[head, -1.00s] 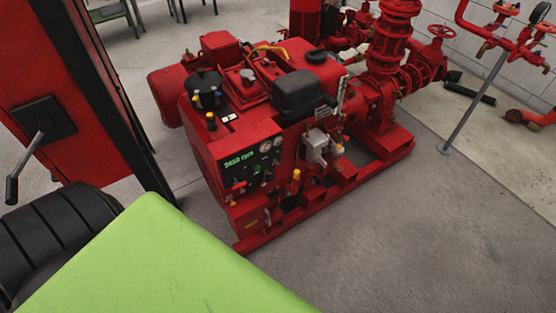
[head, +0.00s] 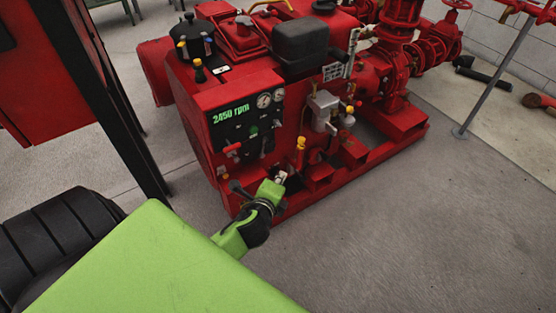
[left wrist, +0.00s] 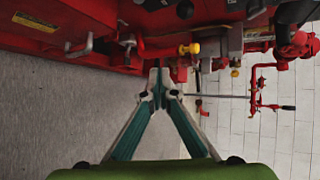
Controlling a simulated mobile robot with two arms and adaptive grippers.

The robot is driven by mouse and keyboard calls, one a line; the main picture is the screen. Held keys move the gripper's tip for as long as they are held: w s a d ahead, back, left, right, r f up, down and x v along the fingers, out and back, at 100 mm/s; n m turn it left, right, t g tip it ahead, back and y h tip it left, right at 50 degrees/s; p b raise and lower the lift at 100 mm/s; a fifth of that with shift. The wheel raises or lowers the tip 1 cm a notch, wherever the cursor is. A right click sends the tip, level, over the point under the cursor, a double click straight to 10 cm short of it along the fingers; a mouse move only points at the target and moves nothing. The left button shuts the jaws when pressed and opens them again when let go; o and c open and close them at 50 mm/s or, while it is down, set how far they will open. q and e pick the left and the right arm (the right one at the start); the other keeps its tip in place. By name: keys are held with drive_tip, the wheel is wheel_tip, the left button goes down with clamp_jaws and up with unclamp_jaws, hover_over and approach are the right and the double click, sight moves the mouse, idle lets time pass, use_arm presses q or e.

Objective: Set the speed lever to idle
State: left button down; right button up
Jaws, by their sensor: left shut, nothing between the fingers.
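The red pump engine's dark control panel (head: 245,122) reads 2450 rpm in green and carries two round gauges. A red-handled lever (head: 232,149) sticks out at the panel's lower left; I cannot tell for sure which lever sets the speed. My left gripper (head: 280,177) is below and right of the panel, near the engine's lower front. In the left wrist view its fingers (left wrist: 159,92) meet at the tips, shut and empty, below the red engine face. A grey lever (left wrist: 79,47) shows there to the left, and a yellow knob (left wrist: 190,48) to the right. My right gripper is not seen.
Red pump pipes and valves (head: 400,40) stand behind the engine. A red cabinet with a dark post (head: 105,90) is at the left. The engine's red base rail (head: 330,178) runs along the floor. The grey floor at the lower right is clear.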

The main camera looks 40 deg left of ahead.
use_arm(q)
drive_tip(key=r, duration=0.2)
drive_tip(key=r+t, duration=0.1)
drive_tip(key=shift+w+a+r+m, duration=0.1)
drive_tip(key=shift+w+r+m, duration=0.1)
drive_tip(key=shift+w+m, duration=0.2)
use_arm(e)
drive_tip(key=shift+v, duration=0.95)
use_arm(q)
drive_tip(key=shift+w, duration=0.1)
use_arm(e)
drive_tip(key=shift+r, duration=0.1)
use_arm(q)
drive_tip(key=b+x, duration=0.4)
drive_tip(key=x, duration=0.6)
drive_tip(key=s+a, duration=0.1)
drive_tip(key=s+a+r, duration=0.1)
drive_tip(key=a, duration=0.1)
drive_tip(key=shift+a+r+p, duration=0.2)
drive_tip(key=shift+p, duration=0.2)
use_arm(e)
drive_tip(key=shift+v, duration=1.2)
use_arm(q)
drive_tip(key=shift+s, duration=0.1)
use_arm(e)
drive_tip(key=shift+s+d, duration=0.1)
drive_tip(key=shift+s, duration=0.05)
